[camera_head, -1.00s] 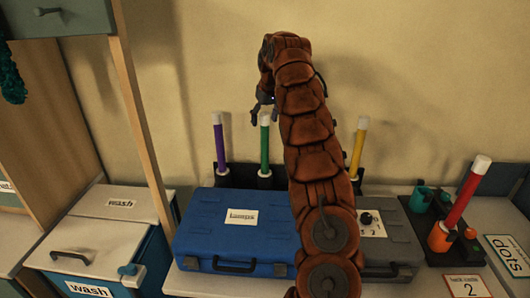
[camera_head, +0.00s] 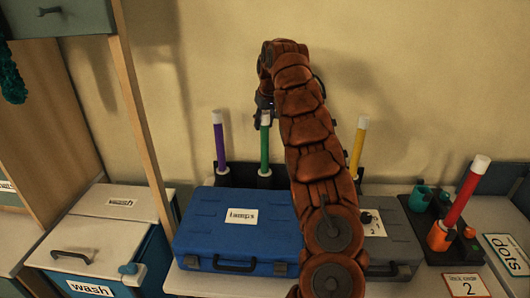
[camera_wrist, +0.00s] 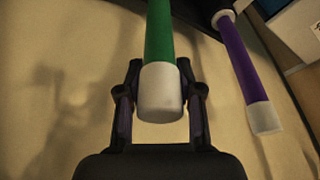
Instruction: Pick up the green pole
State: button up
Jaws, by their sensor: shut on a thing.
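The green pole (camera_head: 264,149) stands upright in a dark holder behind the blue case, with a white cap at its top. In the wrist view the green pole (camera_wrist: 161,35) and its white cap lie between the two fingers. My gripper (camera_head: 265,108) is at the top of the pole, shut on it around the white cap. In the wrist view my gripper (camera_wrist: 160,105) has a finger on each side of the cap. The pole's lower end is still in the holder.
A purple pole (camera_head: 220,148) stands just left of the green one, and a yellow pole (camera_head: 357,145) stands to the right, beyond my arm. A blue case (camera_head: 190,225) lies in front. A red pole (camera_head: 466,195) stands at the right. The wall is close behind.

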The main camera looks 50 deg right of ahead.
grip_shut()
jog(key=shift+r, duration=0.15)
